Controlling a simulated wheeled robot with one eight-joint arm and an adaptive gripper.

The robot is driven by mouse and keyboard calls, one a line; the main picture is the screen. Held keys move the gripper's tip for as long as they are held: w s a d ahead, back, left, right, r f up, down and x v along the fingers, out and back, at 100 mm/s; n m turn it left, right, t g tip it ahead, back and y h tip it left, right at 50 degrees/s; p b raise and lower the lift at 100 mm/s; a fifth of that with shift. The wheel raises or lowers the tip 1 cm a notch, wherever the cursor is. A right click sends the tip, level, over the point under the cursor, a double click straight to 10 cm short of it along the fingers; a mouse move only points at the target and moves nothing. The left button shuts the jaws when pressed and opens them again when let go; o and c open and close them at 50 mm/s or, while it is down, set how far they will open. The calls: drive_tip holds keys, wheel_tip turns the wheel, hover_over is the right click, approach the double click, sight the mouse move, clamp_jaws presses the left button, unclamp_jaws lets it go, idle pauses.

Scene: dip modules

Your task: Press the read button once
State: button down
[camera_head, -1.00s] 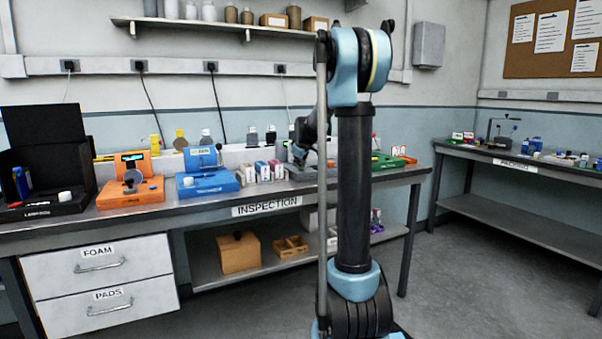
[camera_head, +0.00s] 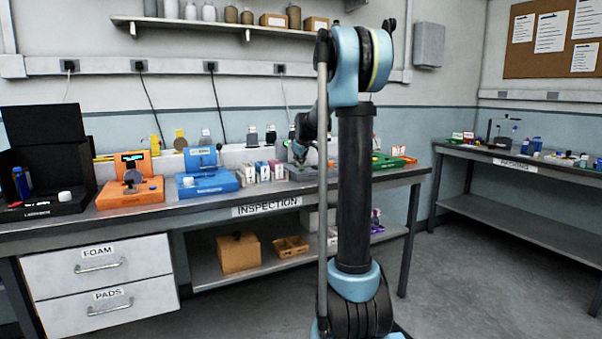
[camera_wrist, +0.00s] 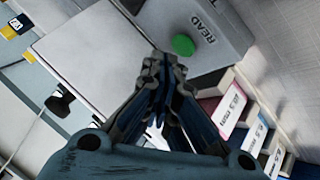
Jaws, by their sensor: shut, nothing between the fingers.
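The read button is a round green button (camera_wrist: 183,45) on a grey device (camera_wrist: 222,45) in the wrist view, beside a label that says READ. My gripper (camera_wrist: 161,62) is shut with nothing between its fingers. Its tips appear just below and left of the button in that view, with no clear contact; the height between them is hard to tell. In the head view my gripper (camera_head: 302,151) is over the grey device (camera_head: 302,173) on the inspection bench, and my arm partly hides that spot. The button cannot be made out there.
Small coloured boxes (camera_head: 262,172) stand left of the grey device; labelled boxes (camera_wrist: 232,103) also show close to my gripper in the wrist view. A blue device (camera_head: 207,184) and an orange device (camera_head: 132,192) are farther left. A green tray (camera_head: 385,161) lies right.

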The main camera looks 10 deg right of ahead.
drive_tip(key=shift+r, duration=2.55)
drive_tip(key=shift+s, duration=0.1)
drive_tip(key=m+g, duration=0.2)
approach(300, 169)
drive_tip(key=s+f, duration=0.2)
drive_tip(key=s, duration=0.7)
drive_tip(key=s+f+m+g, duration=0.1)
drive_tip(key=s+f+m, duration=0.1)
drive_tip(key=s+f, duration=0.5)
drive_tip(key=s+f+m+g, duration=0.2)
drive_tip(key=s+f, duration=0.6)
drive_tip(key=s, duration=1.2)
drive_tip(key=s+f+m+g, duration=0.2)
drive_tip(key=s+f, duration=0.5)
drive_tip(key=s, duration=0.6)
drive_tip(key=shift+s+d+f+m, duration=0.4)
